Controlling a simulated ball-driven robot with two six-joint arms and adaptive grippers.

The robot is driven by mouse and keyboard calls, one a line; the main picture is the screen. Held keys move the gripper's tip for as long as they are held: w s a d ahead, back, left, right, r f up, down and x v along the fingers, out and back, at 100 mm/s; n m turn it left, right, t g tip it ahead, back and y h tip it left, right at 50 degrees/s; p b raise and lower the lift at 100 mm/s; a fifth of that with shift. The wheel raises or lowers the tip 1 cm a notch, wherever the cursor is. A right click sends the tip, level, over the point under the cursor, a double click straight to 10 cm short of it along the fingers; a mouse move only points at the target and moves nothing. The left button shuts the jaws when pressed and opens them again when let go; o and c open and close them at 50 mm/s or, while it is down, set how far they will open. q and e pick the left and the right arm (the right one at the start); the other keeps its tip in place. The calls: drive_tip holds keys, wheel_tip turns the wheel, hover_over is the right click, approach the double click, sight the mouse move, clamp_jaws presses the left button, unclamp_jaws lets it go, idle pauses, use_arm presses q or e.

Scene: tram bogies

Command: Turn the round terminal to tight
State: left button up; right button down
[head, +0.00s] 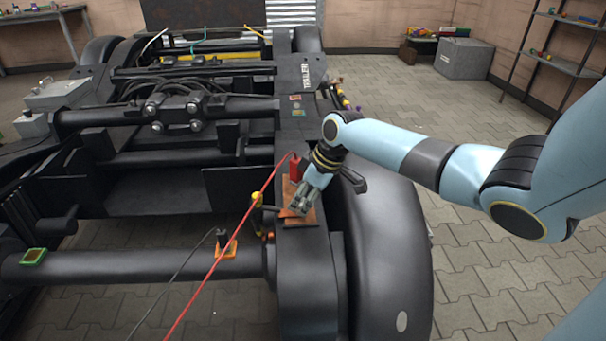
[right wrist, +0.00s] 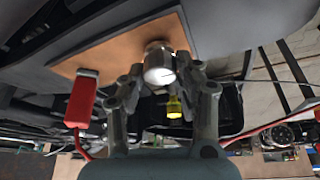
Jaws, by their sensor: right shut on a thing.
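The round terminal (right wrist: 159,62) is a short silver cylinder standing out from a copper-coloured plate (right wrist: 110,47) in the right wrist view. My right gripper (right wrist: 162,76) has its two fingers on either side of the terminal and is shut on it. In the head view, my right gripper (head: 301,203) is down at the copper plate (head: 293,220) on the bogie's right side beam, and it hides the terminal there. I cannot tell how tight the terminal is. My left gripper is not in view.
A red plug (head: 295,167) with a red cable stands beside the gripper; it also shows in the right wrist view (right wrist: 81,101). A black plug (head: 223,238) sits on an orange plate. A large black wheel (head: 388,250) lies right of the beam. Paved floor (head: 480,215) is open further right.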

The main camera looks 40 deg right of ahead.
idle(0.3)
drive_tip(key=c, duration=0.9)
unclamp_jaws()
drive_tip(key=shift+c, duration=0.2)
drive_tip(key=v, duration=1.2)
drive_tip(key=shift+a, duration=0.1)
